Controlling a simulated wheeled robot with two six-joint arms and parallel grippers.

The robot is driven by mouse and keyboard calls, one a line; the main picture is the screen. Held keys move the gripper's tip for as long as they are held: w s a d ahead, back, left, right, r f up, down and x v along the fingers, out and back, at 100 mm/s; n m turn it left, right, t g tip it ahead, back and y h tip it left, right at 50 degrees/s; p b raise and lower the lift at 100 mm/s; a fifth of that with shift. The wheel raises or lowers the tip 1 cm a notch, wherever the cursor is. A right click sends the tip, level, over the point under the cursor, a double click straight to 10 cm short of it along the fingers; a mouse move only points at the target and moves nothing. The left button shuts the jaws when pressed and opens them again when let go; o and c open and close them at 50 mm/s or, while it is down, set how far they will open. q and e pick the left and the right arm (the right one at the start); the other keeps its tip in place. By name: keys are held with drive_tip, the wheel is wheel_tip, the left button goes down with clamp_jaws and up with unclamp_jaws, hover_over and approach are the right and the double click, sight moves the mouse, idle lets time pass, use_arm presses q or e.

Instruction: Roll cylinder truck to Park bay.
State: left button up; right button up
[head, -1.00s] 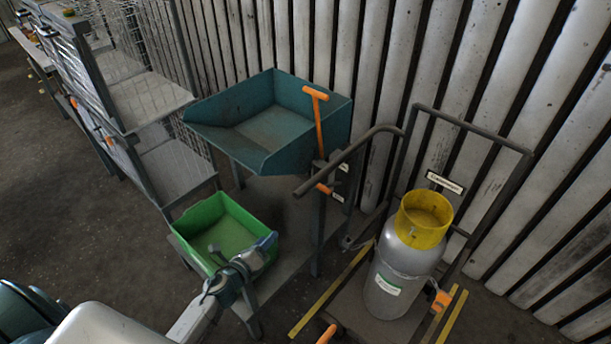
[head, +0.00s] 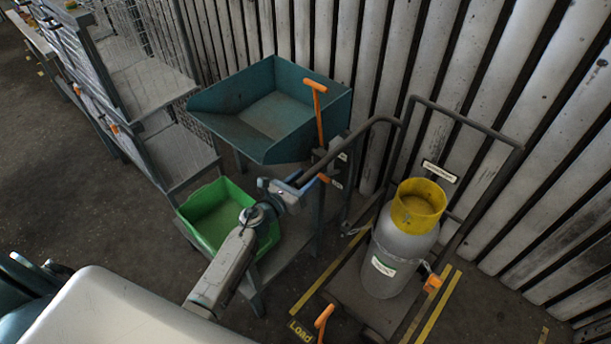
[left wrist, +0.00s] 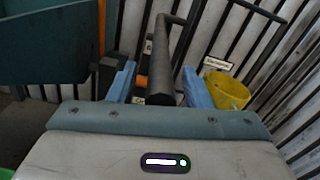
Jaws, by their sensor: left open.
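The cylinder truck (head: 348,298) stands at the right, a dark flat deck with a tall tube frame. It carries a grey cylinder (head: 400,250) with a yellow collar (head: 418,204), upright and strapped. The truck's handle bar (head: 350,147) reaches out to the left. My left gripper (head: 303,186) is at the free end of this bar. In the left wrist view, its two blue fingers (left wrist: 158,86) are open on either side of the bar's end (left wrist: 160,93), with gaps visible. My right gripper is not in view. No Park bay marking is readable.
Yellow floor lines and a "Load" label (head: 300,331) lie beside the truck. A teal hopper (head: 268,115) and a green bin (head: 212,215) stand left of the bar, close to my left arm. A ribbed wall (head: 560,140) closes the back. Open floor (head: 90,210) lies left.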

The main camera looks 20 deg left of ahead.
use_arm(q)
drive_tip(key=shift+w+d, duration=0.15)
drive_tip(key=shift+w, duration=0.15)
clamp_jaws()
